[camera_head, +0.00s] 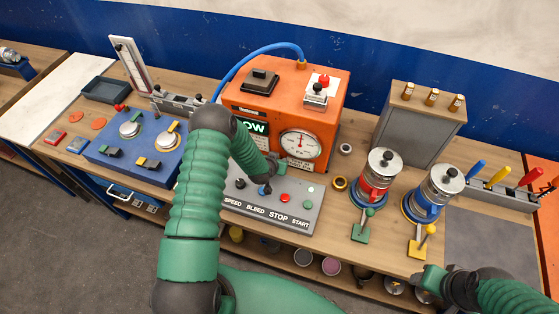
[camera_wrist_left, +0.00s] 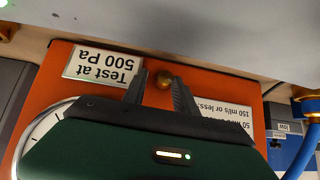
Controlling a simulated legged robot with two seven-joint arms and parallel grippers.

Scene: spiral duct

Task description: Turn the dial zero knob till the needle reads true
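The round white dial (camera_head: 300,144) with a red needle is on the front of the orange box (camera_head: 330,112). The needle points roughly upward, but its exact reading is too small to tell. A small brass knob (camera_wrist_left: 163,80) on the orange face shows in the left wrist view, beside part of the dial (camera_wrist_left: 38,130). My left gripper (camera_wrist_left: 160,84) is open, its two dark fingers on either side of the knob, with a gap visible. In the head view my left gripper (camera_head: 274,163) is just left of the dial, and the knob is hidden. My right gripper (camera_head: 428,278) is at the lower right, away from the box.
A grey button panel (camera_head: 295,218) lies below the dial. Red (camera_head: 375,182) and blue (camera_head: 432,190) canisters stand to the right, with green and yellow levers before them. A blue hose (camera_head: 245,62) runs to the box top. A blue unit (camera_head: 135,150) is at left.

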